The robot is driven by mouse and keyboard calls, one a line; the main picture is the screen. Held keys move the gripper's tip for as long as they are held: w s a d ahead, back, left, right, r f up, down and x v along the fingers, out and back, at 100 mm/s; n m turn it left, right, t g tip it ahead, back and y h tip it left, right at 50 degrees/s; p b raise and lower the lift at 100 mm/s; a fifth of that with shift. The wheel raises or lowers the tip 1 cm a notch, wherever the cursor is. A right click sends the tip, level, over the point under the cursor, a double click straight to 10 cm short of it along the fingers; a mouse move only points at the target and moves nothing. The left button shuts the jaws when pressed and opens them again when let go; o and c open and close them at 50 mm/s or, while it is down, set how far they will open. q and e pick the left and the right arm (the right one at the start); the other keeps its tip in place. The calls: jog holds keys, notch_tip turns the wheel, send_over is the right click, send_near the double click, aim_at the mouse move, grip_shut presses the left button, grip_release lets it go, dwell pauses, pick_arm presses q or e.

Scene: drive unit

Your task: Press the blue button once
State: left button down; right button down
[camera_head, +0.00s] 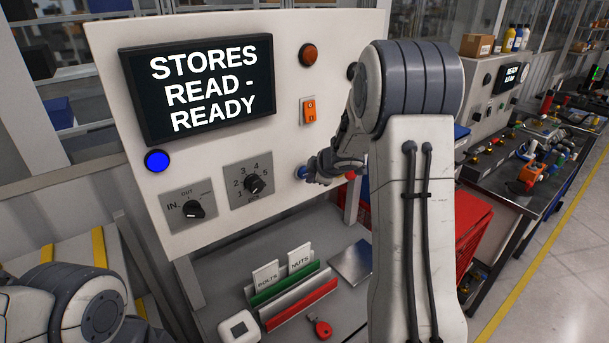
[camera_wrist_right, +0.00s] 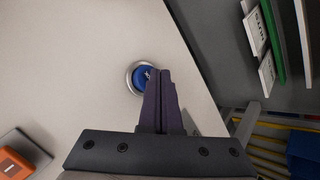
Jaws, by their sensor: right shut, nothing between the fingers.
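The blue button (camera_wrist_right: 141,78) sits in a silver ring on the pale panel in the right wrist view, with a white mark on its face. Its blue edge also shows in the head view (camera_head: 301,171), at the panel's lower right. My right gripper (camera_head: 309,175) is shut and empty, with its fingertips at the button. In the right wrist view the closed fingertips (camera_wrist_right: 160,72) overlap the button's right part and hide some of it. I cannot tell whether they touch it. My left arm shows at the bottom left of the head view, but its gripper is out of view.
The panel (camera_head: 290,110) carries a screen (camera_head: 200,85) reading "STORES READ - READY", a lit blue round lamp (camera_head: 157,161), an orange lamp (camera_head: 308,54), an orange switch (camera_head: 309,110) and two rotary knobs. Below are a card rack (camera_head: 290,295) and a red-tagged item (camera_head: 320,328).

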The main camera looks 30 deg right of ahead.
jog(key=shift+w+p, duration=0.3)
jog(key=shift+w, duration=0.15)
dwell(0.6)
jog(key=shift+s, duration=0.1)
jog(key=shift+s+d+b, duration=0.1)
jog(key=shift+s+b, duration=0.2)
jog(key=shift+s, duration=0.5)
jog(key=s, duration=0.6)
jog(key=shift+d+b, duration=0.4)
jog(key=shift+b, duration=0.05)
dwell(0.3)
